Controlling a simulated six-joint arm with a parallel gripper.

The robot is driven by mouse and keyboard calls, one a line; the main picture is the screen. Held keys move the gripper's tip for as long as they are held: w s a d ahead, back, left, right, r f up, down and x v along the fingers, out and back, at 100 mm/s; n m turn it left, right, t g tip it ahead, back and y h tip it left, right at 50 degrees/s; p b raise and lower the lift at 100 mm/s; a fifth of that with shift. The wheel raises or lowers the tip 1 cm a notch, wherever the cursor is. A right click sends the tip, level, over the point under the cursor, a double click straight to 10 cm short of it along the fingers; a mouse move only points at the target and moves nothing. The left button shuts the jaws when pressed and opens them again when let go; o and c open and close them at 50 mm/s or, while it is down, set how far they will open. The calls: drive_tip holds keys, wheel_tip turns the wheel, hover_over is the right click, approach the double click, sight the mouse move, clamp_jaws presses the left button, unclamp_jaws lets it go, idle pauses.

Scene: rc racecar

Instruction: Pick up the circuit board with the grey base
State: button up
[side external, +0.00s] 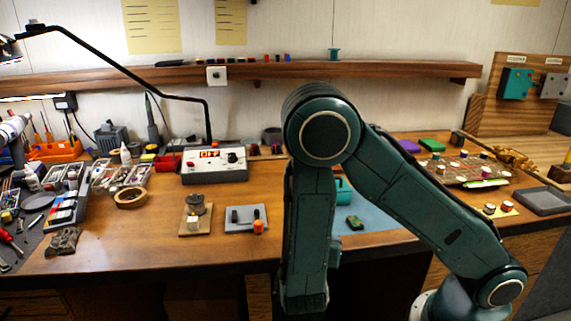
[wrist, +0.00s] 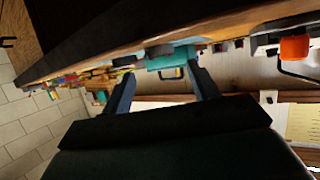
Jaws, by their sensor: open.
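The circuit board with the grey base (side external: 232,226) lies flat on the wooden bench in the side view, left of my arm. It carries dark parts, and an orange knob (side external: 258,227) shows at its front edge. In the wrist view my gripper (wrist: 161,70) is open, with its two dark fingers spread and nothing held. A teal object (wrist: 172,60) shows beyond the gap between the fingertips. An orange part (wrist: 294,47) shows at the upper right; I cannot tell whether it belongs to the board. In the side view the fingers cannot be made out.
A similar board with a wooden base (side external: 196,229) lies left of the grey one. A power box reading OFF (side external: 214,165) stands behind both. A blue mat (side external: 372,220) lies partly behind my arm. The bench in front of the boards is clear.

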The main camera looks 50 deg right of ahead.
drive_tip(key=shift+x, duration=2.5)
drive_tip(key=shift+a+f, duration=0.1)
drive_tip(key=shift+c, duration=0.4)
drive_tip(key=c, duration=1.1)
wheel_tip(320, 180, up, 20)
